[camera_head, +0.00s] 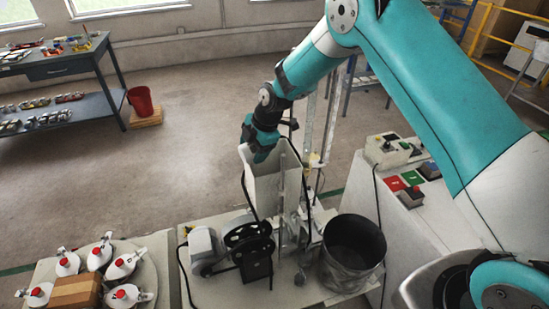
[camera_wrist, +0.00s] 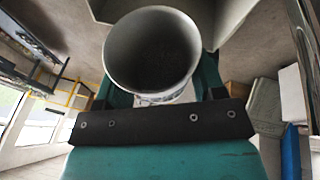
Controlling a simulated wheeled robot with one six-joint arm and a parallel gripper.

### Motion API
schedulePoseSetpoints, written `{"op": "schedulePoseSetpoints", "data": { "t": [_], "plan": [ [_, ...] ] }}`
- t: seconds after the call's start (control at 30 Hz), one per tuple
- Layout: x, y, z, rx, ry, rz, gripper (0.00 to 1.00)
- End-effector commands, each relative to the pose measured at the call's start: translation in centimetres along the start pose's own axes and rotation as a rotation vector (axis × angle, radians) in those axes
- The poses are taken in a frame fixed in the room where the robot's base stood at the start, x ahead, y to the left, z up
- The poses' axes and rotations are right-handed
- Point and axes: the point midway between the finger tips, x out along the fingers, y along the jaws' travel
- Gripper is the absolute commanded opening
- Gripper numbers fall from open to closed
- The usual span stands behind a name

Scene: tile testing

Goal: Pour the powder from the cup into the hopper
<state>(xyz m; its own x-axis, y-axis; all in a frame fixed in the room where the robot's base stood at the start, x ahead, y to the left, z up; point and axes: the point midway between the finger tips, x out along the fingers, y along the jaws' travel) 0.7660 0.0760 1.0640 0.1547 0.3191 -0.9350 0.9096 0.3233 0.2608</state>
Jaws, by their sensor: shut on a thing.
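My gripper (camera_head: 261,153) is at the upper edge of the white, open-topped hopper (camera_head: 264,192) on the machine in the head view. In the wrist view my gripper (camera_wrist: 158,98) is shut around a pale grey cup (camera_wrist: 152,92), one finger on each side. The cup's round mouth faces the wrist camera, and its inside looks dark grey. I cannot tell powder from shadow in it. In the head view the cup is hidden or too small to make out, so its exact tilt over the hopper is unclear.
A dark metal bucket (camera_head: 350,256) stands right of the hopper. A motor with black wheels (camera_head: 249,237) sits in front. Several red-capped bottles (camera_head: 98,252) surround a brown block (camera_head: 75,291) at lower left. A control box (camera_head: 387,151) stands right; a red bucket (camera_head: 141,102) is far left.

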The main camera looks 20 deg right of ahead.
Motion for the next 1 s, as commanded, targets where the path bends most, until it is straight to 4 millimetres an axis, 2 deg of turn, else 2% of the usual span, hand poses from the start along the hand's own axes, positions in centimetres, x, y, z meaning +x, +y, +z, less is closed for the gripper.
{"op": "schedulePoseSetpoints", "data": {
  "t": [1.0],
  "plan": [
    [-0.41,0.25,-0.35,0.014,0.103,0.014,0.38]
  ]
}}
